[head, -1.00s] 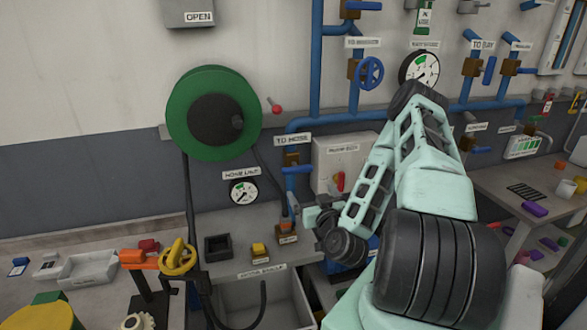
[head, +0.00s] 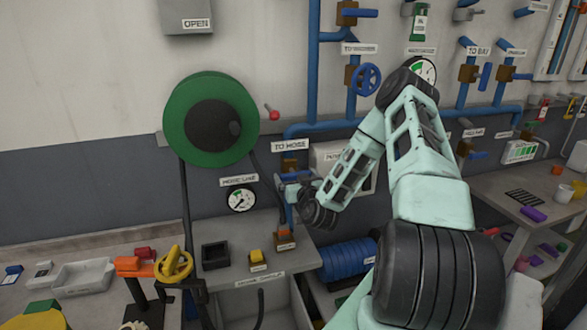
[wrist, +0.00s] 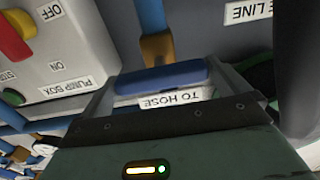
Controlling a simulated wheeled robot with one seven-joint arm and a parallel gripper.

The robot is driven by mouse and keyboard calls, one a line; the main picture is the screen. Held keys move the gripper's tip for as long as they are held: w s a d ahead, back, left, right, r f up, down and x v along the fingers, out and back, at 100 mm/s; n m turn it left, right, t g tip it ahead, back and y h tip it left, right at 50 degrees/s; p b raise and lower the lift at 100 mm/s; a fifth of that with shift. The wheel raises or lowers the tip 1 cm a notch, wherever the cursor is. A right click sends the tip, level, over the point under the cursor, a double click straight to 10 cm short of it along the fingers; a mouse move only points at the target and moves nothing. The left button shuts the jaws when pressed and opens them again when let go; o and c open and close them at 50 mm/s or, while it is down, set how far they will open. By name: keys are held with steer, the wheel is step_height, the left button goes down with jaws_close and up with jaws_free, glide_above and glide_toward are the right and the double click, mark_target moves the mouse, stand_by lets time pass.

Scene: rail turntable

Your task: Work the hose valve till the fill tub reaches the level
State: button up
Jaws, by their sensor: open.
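The hose valve, with a brown body (head: 289,162) under a "TO HOSE" label, is on a blue pipe right of the green hose reel (head: 210,120). My gripper (head: 283,184) is at this valve. In the wrist view its blue handle (wrist: 160,75) lies across the space between my spread fingers (wrist: 165,92); I cannot tell whether they touch it. A grey tub (head: 285,299) stands low at the front, with a black hose end hanging over it. Its water level cannot be made out. The hose line gauge (head: 241,200) hangs below the reel.
A pump box (wrist: 65,50) with a red and yellow switch is close beside my gripper. Other valves, such as a blue handwheel (head: 366,79), are up to the right.

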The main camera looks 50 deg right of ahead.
steer(key=shift+p+x, duration=0.35)
steer(key=shift+x, duration=1.05)
steer(key=shift+c, duration=0.3)
steer(key=c, duration=0.6)
steer(key=shift+o, duration=0.2)
